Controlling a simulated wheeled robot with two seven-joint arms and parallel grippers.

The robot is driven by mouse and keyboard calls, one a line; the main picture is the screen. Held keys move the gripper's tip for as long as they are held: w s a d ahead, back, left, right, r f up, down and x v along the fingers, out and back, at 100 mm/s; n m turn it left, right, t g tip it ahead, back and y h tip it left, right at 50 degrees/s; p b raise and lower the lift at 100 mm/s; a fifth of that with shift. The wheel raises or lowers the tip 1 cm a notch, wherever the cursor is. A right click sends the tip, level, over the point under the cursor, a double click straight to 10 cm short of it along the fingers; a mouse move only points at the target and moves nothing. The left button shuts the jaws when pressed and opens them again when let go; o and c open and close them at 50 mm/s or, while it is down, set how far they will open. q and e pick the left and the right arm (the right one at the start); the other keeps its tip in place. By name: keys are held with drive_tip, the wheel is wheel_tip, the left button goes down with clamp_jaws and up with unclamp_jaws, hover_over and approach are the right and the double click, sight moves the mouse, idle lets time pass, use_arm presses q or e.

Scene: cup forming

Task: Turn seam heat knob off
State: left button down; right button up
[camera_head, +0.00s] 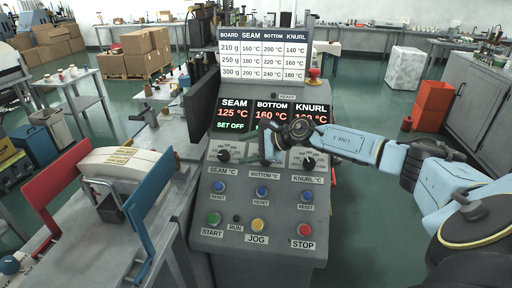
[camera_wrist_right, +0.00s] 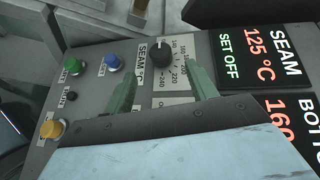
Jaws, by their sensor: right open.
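The seam heat knob (camera_head: 223,155) is a black dial at the upper left of the sloped grey control panel (camera_head: 212,257). It also shows in the right wrist view (camera_wrist_right: 161,54), with a numbered scale beside it. The display (camera_head: 234,114) above reads SEAM 125 °C with SET OFF in green. My right gripper (camera_head: 266,150) is over the panel to the right of the seam knob, covering the bottom knob area. In the wrist view its two green-grey fingers (camera_wrist_right: 163,84) are apart and empty, with the knob beyond the tips. My left gripper is not in view.
The knurl knob (camera_head: 308,162) is right of my gripper. Blue reset buttons, a green start (camera_head: 214,219), yellow jog (camera_head: 257,225) and red stop button (camera_head: 305,231) lie lower on the panel. A temperature chart (camera_head: 264,55) stands above.

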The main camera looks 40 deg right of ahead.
drive_tip(key=shift+v, duration=1.75)
